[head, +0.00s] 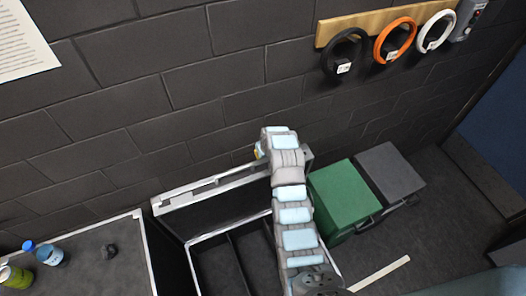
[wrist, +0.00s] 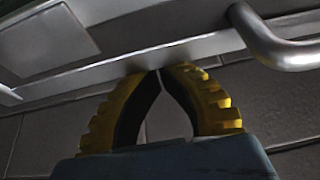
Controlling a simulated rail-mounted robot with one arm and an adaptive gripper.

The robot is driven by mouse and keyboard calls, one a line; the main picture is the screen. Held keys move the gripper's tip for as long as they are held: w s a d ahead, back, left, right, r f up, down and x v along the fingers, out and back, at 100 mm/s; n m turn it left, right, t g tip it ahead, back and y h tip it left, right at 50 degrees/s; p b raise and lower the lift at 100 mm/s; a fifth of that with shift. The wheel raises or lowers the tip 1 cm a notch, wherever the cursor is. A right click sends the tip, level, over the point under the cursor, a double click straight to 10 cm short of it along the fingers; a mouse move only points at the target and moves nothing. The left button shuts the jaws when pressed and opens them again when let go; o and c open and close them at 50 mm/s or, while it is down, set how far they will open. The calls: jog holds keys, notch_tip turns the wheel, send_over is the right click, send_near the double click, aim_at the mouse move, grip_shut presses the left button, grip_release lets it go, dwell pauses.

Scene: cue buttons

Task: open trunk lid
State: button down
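The trunk (head: 192,266) stands below the wall, with a pale metal rim and dark inner compartments showing. Its lid (head: 205,208) is raised, standing up along the back side near the wall. My arm reaches over the trunk, and my gripper (head: 259,150) is at the lid's far side, mostly hidden behind my wrist. In the wrist view, the yellow ridged fingers of my gripper (wrist: 153,75) come together at their tips, with nothing seen between them. The tips are at or very near the lid's metal edge (wrist: 130,65); contact is unclear. A metal handle (wrist: 275,45) is at the upper right.
A green box (head: 343,193) and a grey box (head: 389,171) stand right of the trunk. A dark-topped table (head: 85,268) with a bottle (head: 50,255) and can (head: 14,277) is at left. Black, orange and white rings (head: 437,31) hang from a wooden wall board (head: 372,22).

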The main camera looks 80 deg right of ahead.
dwell(0.4)
jog(key=p+v, duration=0.2)
jog(key=v, duration=0.8)
jog(key=shift+p, duration=0.3)
jog(key=shift+w+d, duration=0.1)
jog(key=shift+w, duration=0.05)
